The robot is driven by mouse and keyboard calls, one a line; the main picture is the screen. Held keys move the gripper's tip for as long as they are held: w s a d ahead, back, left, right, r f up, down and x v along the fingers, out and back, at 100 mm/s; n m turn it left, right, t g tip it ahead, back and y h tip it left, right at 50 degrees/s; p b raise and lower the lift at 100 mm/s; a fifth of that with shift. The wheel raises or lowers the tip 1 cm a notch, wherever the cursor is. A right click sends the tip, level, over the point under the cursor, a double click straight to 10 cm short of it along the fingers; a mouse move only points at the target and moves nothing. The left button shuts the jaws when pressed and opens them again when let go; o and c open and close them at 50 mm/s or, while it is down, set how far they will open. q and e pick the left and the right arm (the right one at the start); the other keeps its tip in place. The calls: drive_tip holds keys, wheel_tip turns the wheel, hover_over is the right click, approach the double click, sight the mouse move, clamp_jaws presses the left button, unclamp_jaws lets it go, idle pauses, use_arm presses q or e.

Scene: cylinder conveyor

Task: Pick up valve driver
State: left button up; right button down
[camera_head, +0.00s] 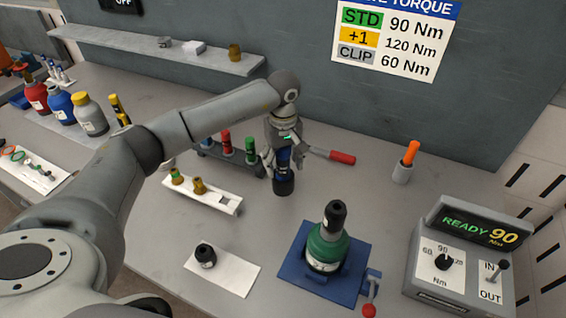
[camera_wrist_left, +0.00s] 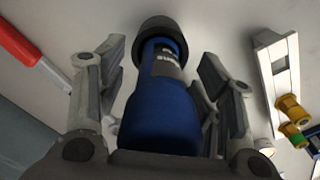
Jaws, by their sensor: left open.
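The valve driver appears to be the blue tool with a black end (camera_head: 284,182), upright on the grey bench below my left arm. In the left wrist view its blue body with a dark label and wide black end (camera_wrist_left: 165,85) lies between my fingers. My left gripper (camera_head: 283,158) points down over the tool's upper part. It also shows in the left wrist view (camera_wrist_left: 160,95), open, with one finger on each side of the blue body and visible gaps. The gripper hides the tool's top in the head view. My right gripper is not in view.
A red-handled tool (camera_head: 340,157) lies close to the right of my gripper. A rack of coloured pieces (camera_head: 212,150) and a white tray (camera_head: 215,200) stand left. A green cylinder (camera_head: 325,250) sits in a blue fixture (camera_head: 298,280) in front, beside the torque console (camera_head: 460,290).

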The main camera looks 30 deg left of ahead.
use_arm(q)
drive_tip(key=shift+c, duration=0.4)
clamp_jaws()
drive_tip(key=shift+r, duration=0.15)
drive_tip(key=shift+w, duration=0.1)
